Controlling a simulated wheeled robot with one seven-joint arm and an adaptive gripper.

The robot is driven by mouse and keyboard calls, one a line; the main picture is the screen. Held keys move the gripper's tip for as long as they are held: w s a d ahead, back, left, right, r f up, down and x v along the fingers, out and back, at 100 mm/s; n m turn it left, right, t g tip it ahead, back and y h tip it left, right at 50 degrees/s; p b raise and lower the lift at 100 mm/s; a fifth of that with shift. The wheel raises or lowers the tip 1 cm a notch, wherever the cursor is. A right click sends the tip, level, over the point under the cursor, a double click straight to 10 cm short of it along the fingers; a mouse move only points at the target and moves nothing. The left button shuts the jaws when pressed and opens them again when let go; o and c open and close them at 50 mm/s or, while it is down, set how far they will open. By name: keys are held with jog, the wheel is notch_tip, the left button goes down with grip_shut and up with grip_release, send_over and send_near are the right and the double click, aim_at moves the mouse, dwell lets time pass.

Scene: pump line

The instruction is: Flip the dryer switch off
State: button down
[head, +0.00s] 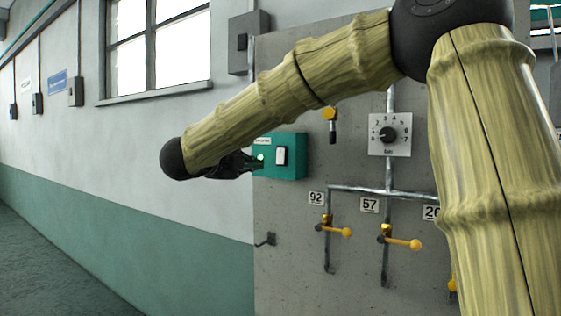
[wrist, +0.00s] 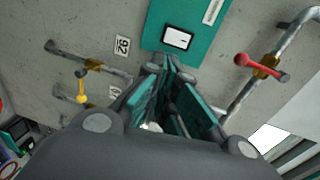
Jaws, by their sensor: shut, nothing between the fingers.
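The teal switch box (head: 293,170) is mounted on the grey panel in the head view. In the wrist view the box (wrist: 206,42) and the white switch (wrist: 178,38) lie just beyond the fingertips (wrist: 166,62). The switch's position is not clear.
Below the box are pipes with yellow-handled valves (head: 400,243) and number plates (head: 316,198). A dial (head: 389,135) is to the right. A hook (head: 265,240) juts from the panel. A red-handled valve (wrist: 260,66) is right of the fingers in the wrist view.

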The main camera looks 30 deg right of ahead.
jog(key=shift+s+r, duration=0.1)
jog(key=shift+r, duration=0.25)
jog(key=p, duration=0.7)
send_near(278, 163)
jog(key=d, duration=0.6)
jog(key=shift+s+f, duration=0.3)
jog(key=shift+f, duration=0.1)
jog(key=shift+x, duration=0.85)
jog(key=shift+f, duration=0.1)
jog(key=shift+f, duration=0.1)
